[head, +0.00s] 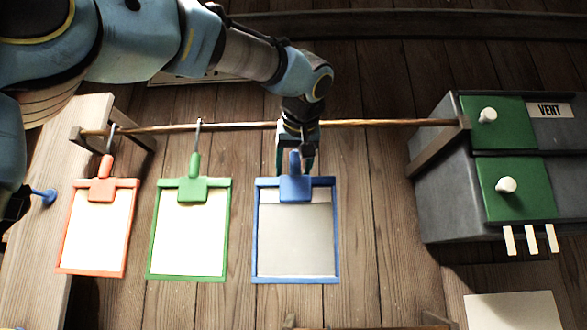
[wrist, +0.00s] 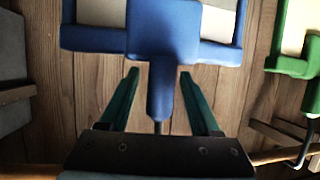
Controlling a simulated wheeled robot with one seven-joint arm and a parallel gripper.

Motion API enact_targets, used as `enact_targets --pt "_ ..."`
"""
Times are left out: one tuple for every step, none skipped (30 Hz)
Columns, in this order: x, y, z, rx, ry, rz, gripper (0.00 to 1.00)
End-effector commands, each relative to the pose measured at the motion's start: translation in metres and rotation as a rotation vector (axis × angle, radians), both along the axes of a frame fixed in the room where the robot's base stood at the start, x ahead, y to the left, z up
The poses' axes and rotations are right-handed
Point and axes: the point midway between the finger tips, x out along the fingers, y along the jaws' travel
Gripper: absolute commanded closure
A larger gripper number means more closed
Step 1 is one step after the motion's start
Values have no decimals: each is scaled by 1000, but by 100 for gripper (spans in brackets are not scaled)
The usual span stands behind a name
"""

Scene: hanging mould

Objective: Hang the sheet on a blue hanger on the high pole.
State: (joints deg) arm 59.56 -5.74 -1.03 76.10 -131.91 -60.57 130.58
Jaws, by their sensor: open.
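The blue hanger (head: 295,188) has a clip and a blue frame around a grey-white sheet (head: 296,245). It hangs below the wooden pole (head: 370,123), near its middle. Its hook is hidden behind my gripper (head: 296,160), so I cannot tell how it meets the pole. In the wrist view my gripper (wrist: 158,75) is open, one green finger on each side of the blue hanger's stem (wrist: 161,92). Gaps show between the stem and both fingers. An orange hanger (head: 101,190) and a green hanger (head: 192,188), each with a framed white sheet, hang to the left.
A grey cabinet (head: 440,200) with green panels, white knobs and a "VENT" label stands at the right end of the pole. A wooden bench (head: 45,245) is at the left. A pale sheet (head: 512,310) lies at the lower right. The pole right of the blue hanger is clear.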

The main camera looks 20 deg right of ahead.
Motion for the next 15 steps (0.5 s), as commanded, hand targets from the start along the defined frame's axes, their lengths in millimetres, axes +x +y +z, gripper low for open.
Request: enact_targets --pt "0 0 0 0 0 0 36" --pt "0 0 0 0 0 0 36" --pt "0 0 0 0 0 0 36" --pt "0 0 0 0 0 0 36" --pt "0 0 -1 0 1 0 36" --pt "0 0 0 0 1 0 36" --pt "-1 0 0 0 1 0 36" --pt "-2 0 0 0 0 0 36" --pt "-5 1 1 0 0 -1 36" --pt "-7 2 2 0 0 -1 36" --pt "-10 3 3 -2 0 -1 36" --pt "-15 4 5 -2 0 -1 36" --pt "-20 6 7 -2 0 -1 36" --pt "-25 7 9 -3 -1 -2 36" --pt "-33 8 12 -3 -1 -3 36"
